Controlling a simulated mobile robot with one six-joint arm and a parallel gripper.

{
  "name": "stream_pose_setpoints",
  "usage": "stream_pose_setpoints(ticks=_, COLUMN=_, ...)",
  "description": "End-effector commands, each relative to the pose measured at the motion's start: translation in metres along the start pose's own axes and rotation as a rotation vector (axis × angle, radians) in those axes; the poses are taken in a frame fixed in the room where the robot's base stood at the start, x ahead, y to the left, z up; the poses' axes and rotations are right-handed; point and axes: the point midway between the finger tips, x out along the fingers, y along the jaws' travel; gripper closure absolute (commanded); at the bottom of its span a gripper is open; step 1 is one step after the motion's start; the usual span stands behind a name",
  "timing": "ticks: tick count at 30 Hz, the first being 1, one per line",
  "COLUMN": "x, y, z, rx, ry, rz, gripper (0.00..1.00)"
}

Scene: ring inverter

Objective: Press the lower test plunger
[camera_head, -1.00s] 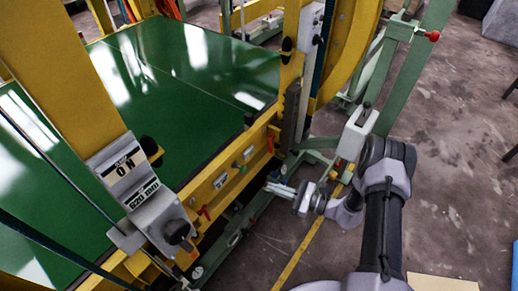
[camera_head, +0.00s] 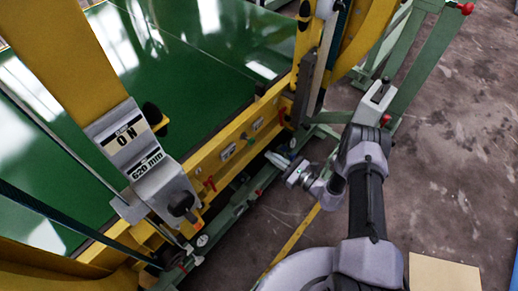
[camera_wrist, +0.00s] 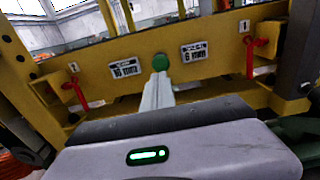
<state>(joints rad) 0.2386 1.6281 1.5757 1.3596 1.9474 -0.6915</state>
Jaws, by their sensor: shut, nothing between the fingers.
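A round green knob (camera_wrist: 160,62), which looks like the test plunger, sits on the face of the yellow beam (camera_wrist: 205,75) between two small plates. It shows faintly in the head view (camera_head: 243,138). My gripper (camera_wrist: 158,90) is shut and empty, its narrow fingers pointing at the beam just below the knob in the wrist view. I cannot tell whether the fingertips touch the knob. In the head view my gripper (camera_head: 276,159) is beside the beam, its fingertips small and hard to make out.
Red levers (camera_wrist: 88,98) flank the knob on both sides. The plates read 16 mm and 6 mm. A grey readout box (camera_head: 140,160) shows 0 N and 620 mm. Green panels (camera_head: 190,80) lie behind the beam. A green frame rail (camera_head: 240,205) runs low along it.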

Motion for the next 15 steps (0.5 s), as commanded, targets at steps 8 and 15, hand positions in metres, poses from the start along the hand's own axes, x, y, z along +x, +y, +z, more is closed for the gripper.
stream_pose_setpoints(ticks=8, x=0.052, y=0.001, z=-0.002, rx=-0.002, ry=-0.001, rz=0.002, gripper=1.0)
stream_pose_setpoints(ticks=15, x=0.066, y=0.001, z=0.0, rx=0.0, ry=0.0, rz=0.0, gripper=1.0)
